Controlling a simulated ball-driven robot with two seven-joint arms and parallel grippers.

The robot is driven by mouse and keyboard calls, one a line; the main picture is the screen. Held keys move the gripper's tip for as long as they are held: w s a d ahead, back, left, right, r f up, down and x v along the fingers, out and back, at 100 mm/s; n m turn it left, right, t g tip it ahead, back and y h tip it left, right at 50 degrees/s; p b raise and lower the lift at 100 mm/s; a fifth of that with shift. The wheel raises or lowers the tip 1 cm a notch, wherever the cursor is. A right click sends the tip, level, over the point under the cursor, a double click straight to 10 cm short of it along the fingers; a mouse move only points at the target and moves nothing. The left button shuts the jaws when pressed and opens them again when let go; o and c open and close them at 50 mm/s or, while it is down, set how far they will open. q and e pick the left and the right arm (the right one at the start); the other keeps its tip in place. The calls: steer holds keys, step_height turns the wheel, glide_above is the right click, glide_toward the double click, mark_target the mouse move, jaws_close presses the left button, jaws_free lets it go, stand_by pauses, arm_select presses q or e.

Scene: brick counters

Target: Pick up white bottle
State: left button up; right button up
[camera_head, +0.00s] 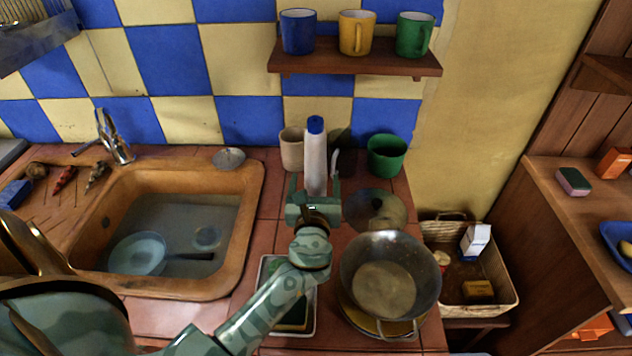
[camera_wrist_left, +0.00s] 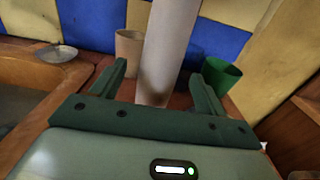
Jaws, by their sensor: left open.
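The white bottle (camera_head: 315,160) has a blue cap and stands upright on the tiled counter near the back wall. My left gripper (camera_head: 314,186) is open, with one finger on each side of the bottle in the head view. In the left wrist view, the bottle (camera_wrist_left: 166,55) rises between the two spread fingers of the left gripper (camera_wrist_left: 163,88); gaps show on both sides. The bottle's cap is out of that view, and its lower part is hidden by the gripper in the head view. My right gripper is not in view.
A large pan (camera_head: 390,262) and a lid (camera_head: 375,211) are at right. The sink (camera_head: 255,205) is at left. A shelf (camera_head: 354,64) with mugs hangs above.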

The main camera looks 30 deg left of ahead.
arm_select(q)
steer(key=x, duration=0.4)
steer(key=shift+w+a+f+b, duration=0.1)
steer(key=shift+w+a+b, duration=0.1)
steer(key=shift+w+b, duration=0.15)
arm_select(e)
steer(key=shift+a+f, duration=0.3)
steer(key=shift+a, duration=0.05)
arm_select(q)
steer(key=c, duration=1.1)
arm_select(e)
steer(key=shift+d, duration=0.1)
